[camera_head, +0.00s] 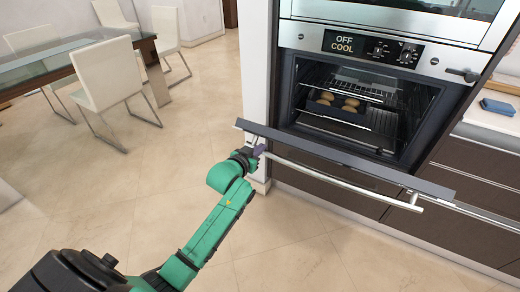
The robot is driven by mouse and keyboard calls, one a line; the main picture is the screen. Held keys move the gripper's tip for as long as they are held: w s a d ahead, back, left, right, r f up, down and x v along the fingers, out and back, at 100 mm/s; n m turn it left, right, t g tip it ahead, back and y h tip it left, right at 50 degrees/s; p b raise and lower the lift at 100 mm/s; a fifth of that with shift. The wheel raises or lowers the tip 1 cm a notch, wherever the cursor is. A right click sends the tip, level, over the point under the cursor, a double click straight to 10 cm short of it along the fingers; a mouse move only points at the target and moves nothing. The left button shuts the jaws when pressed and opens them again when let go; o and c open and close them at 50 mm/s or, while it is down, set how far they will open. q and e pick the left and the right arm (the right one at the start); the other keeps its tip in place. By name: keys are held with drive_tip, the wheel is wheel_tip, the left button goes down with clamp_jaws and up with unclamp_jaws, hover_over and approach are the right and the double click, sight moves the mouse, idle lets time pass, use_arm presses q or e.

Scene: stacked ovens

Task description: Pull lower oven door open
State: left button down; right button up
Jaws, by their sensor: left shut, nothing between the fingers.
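The lower oven (360,105) is built into a cabinet at the upper right. Its door (345,160) is swung down and stands well open, with its top edge out in front of the cavity. A long silver handle (335,182) runs along the outer side of the door. My left gripper (258,152) is shut and empty at the left end of the door, close by the handle's left end. I cannot tell whether it touches the door. My right gripper is not in view.
Inside the oven, a dark tray (337,112) with several brown buns rests on a wire rack. A control panel (365,48) reading OFF COOL is above. Brown drawers (470,180) are at the right. A glass table (60,58) with white chairs stands at the left. The tiled floor between is clear.

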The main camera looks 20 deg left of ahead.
use_arm(q)
drive_tip(key=shift+f, duration=0.1)
use_arm(e)
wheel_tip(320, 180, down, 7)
drive_tip(key=b, duration=0.7)
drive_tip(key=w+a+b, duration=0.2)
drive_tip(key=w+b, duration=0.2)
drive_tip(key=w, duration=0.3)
use_arm(q)
drive_tip(key=s+f+t+b, duration=0.2)
drive_tip(key=s+f+b, duration=0.1)
drive_tip(key=f, duration=0.7)
drive_tip(key=s+f+t+b, duration=0.2)
drive_tip(key=s+f+b, duration=0.2)
drive_tip(key=f, duration=0.7)
drive_tip(key=shift+s+a, duration=0.25)
drive_tip(key=shift+s, duration=0.25)
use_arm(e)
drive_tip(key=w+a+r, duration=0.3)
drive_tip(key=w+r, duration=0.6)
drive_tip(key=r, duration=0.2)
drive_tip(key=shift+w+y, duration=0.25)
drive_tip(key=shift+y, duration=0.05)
use_arm(q)
drive_tip(key=shift+f, duration=0.1)
